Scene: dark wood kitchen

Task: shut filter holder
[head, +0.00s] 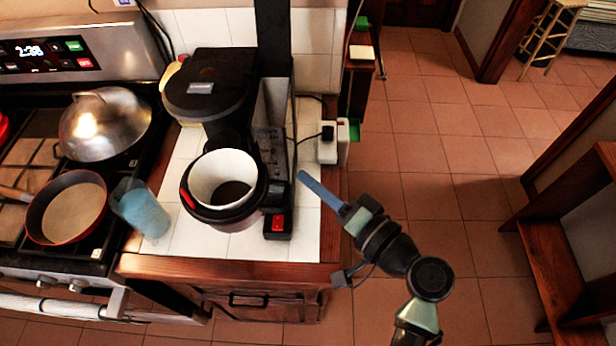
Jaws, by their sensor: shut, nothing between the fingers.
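The filter holder (229,216) of the black coffee maker (211,84) is swung out toward the front of the counter. It holds a white paper filter (207,180) with dark grounds at the bottom. A red mark shows on its left rim. My gripper (303,175) is to the right of the filter holder, apart from it, near the counter's right edge. Its fingers look closed together and empty. The hinge side of the holder is partly hidden in shadow below the machine's head.
A blue translucent cup (140,208) stands left of the holder. A stove with a red pan (68,206) and a domed lid (103,122) is further left. A socket block (328,143) with plugs is behind my gripper. The tiled floor at right is open, with a wooden bench (560,270) beyond.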

